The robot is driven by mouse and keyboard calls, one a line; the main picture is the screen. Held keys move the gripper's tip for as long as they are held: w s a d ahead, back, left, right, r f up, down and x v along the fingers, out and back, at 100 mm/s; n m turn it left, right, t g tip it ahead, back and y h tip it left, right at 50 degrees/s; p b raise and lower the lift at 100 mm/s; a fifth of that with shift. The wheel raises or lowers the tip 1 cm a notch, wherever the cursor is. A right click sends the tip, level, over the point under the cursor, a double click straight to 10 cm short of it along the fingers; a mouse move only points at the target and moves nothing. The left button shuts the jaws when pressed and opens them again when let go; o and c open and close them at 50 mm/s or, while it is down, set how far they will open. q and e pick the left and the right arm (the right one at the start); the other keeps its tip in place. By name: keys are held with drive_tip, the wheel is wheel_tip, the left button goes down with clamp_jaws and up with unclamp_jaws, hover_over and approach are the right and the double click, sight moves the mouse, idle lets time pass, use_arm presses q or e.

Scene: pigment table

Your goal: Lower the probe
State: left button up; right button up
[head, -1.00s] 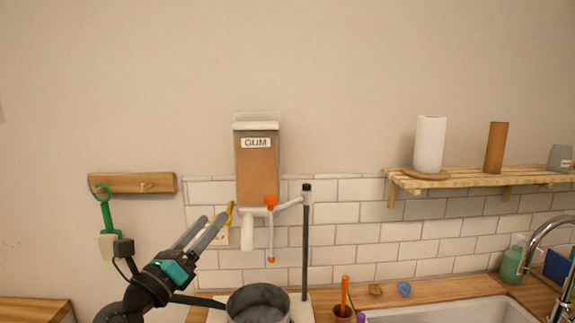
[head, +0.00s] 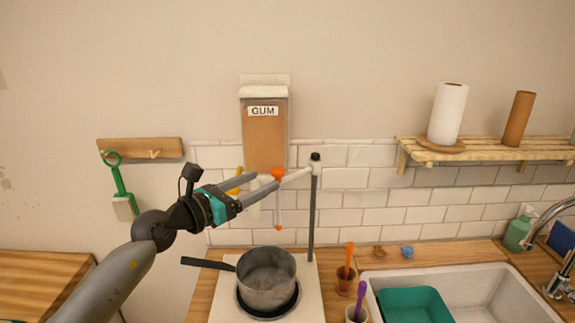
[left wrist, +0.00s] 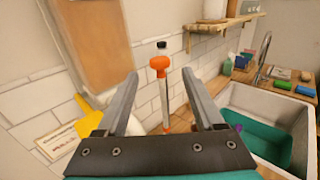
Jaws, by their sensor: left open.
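The probe (head: 280,205) is a thin light rod with an orange knob on top and an orange tip. It hangs upright from a pale arm on a dark stand post (head: 312,215), with its tip above the grey pot (head: 266,278). It also shows in the left wrist view (left wrist: 159,64), its orange knob between the two fingers in the picture. My left gripper (head: 265,186) is open, its fingers pointing right toward the knob and close to it. I cannot tell whether they touch it. My right gripper is not in view.
The pot sits on a white hot plate (head: 222,300), its handle pointing left. A GUM dispenser (head: 265,140) hangs on the wall behind. Cups with orange and purple tools (head: 345,280) stand right of the plate. The sink (head: 470,292) holds a teal basin (head: 415,305).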

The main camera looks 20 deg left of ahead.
sight(288, 177)
use_arm(q)
drive_tip(key=p+x, duration=0.1)
drive_tip(key=x, duration=0.8)
drive_tip(key=shift+w+d, duration=0.1)
drive_tip(key=shift+w, duration=0.05)
clamp_jaws()
idle(0.5)
idle(0.8)
